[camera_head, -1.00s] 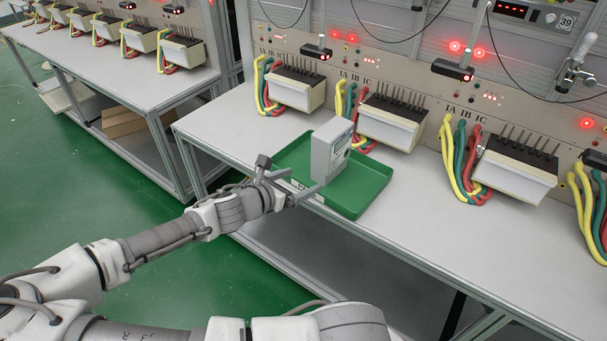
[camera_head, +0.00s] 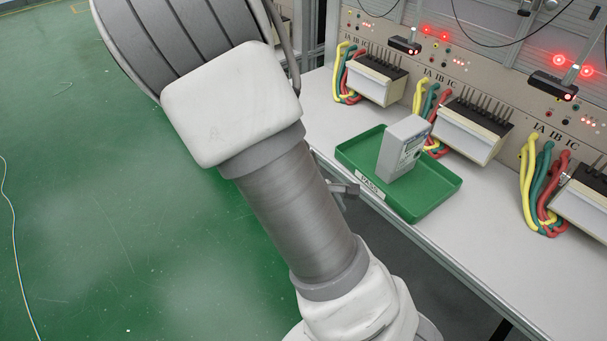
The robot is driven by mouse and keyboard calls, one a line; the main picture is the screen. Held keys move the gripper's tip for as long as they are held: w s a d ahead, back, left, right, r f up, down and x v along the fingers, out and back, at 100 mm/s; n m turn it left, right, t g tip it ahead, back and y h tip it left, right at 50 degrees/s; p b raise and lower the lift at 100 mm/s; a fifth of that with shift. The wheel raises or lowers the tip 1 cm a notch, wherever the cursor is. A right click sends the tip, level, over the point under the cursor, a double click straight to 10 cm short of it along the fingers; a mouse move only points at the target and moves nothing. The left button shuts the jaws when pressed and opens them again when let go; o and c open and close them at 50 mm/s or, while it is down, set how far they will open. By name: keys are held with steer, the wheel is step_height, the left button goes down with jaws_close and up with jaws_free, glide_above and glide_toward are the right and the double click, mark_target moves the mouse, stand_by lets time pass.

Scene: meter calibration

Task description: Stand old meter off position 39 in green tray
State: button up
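A grey meter (camera_head: 402,148) stands upright in the green tray (camera_head: 432,207), towards its back middle. The tray lies on the bench near the front edge and has a white label on its front wall. A small part of my gripper (camera_head: 347,189) shows just in front of the tray, apart from the meter. My own arm hides most of it, so its fingers cannot be made out. The position number 39 is not in view now.
The grey bench (camera_head: 320,120) carries several meter sockets, such as the one behind the tray (camera_head: 466,128), with yellow, green and red cables (camera_head: 540,185) beside them. The bench top right of the tray is clear. Green floor (camera_head: 90,200) is open at the left.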

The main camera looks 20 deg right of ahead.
steer(key=s+a+r+m+t+y, duration=0.1)
steer(key=s+a+r+m+t, duration=0.1)
steer(key=r, duration=0.6)
steer(key=s+a+r+m+t+y, duration=0.2)
steer(key=a+r+m, duration=0.2)
steer(key=r, duration=0.5)
steer(key=s+a+r+m+t+y, duration=0.2)
steer(key=s+a+r+m, duration=0.1)
steer(key=r, duration=0.6)
steer(key=shift+a, duration=0.75)
step_height(320, 180, up, 21)
steer(key=p, duration=2.1)
